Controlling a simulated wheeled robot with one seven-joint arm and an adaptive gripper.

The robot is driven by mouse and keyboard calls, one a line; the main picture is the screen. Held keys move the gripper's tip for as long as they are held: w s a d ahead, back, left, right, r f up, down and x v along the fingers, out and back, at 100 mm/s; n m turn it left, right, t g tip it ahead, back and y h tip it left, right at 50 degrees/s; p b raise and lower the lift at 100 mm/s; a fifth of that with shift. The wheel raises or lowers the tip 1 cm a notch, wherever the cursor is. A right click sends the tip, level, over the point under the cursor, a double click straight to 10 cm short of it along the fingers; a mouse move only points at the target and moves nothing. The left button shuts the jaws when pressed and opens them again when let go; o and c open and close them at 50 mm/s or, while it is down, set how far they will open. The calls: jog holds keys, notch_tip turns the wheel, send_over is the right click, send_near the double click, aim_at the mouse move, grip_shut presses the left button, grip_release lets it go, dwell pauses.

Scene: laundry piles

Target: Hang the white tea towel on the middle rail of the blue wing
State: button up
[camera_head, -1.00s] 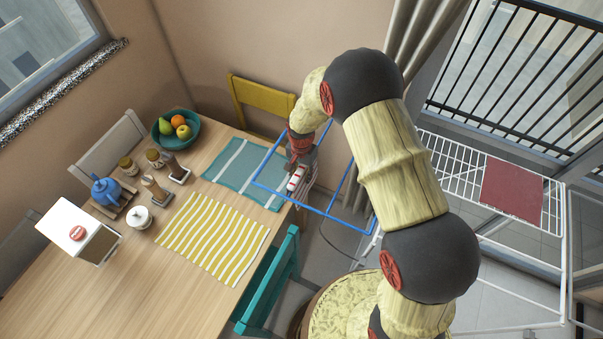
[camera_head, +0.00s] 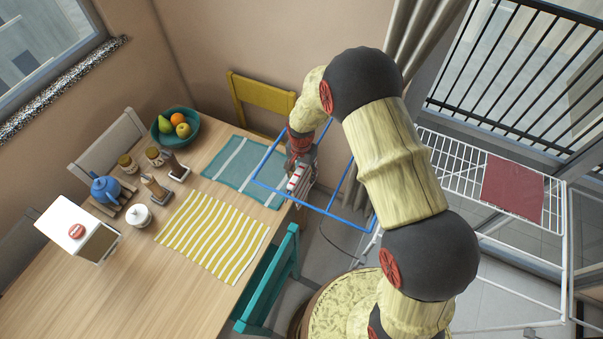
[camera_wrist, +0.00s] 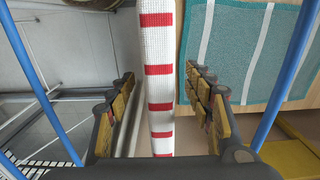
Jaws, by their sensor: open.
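The white tea towel with red stripes (camera_head: 297,178) is at the blue wing (camera_head: 340,222), near the table's right edge. In the wrist view the towel (camera_wrist: 157,60) is a narrow folded strip running up the picture between my fingers. My gripper (camera_wrist: 160,88) is open, with one finger on each side of the towel and visible gaps between. In the head view my gripper (camera_head: 300,158) is just above the towel, partly hidden by my arm. Blue outer rails (camera_wrist: 38,80) run along both sides of the wrist view. The towel hides any middle rail beneath it.
A teal striped placemat (camera_head: 240,170) and a yellow striped one (camera_head: 213,237) lie on the wooden table (camera_head: 70,290). A teal chair (camera_head: 275,280) and a yellow chair (camera_head: 262,103) stand close by. A dark red cloth (camera_head: 513,187) lies on the white rack at right.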

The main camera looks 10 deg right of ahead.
notch_tip(320, 180, up, 12)
dwell(0.7)
jog(key=shift+s+n, duration=0.15)
jog(key=shift+n, duration=0.45)
jog(key=s+d+r+n+t+b, duration=0.2)
jog(key=s+d+r+b, duration=0.1)
jog(key=s, duration=0.5)
jog(key=s+d+r+n+t+b, duration=0.1)
jog(key=s+d+r+b, duration=0.3)
jog(key=s+r, duration=0.4)
jog(key=s+d+r+n+t+b, duration=0.2)
jog(key=s+d+r+b, duration=0.2)
jog(key=s, duration=0.6)
notch_tip(320, 180, up, 2)
jog(key=shift+d+r+n+t+b, duration=0.2)
jog(key=shift+n+t+b, duration=0.1)
jog(key=shift+b, duration=0.25)
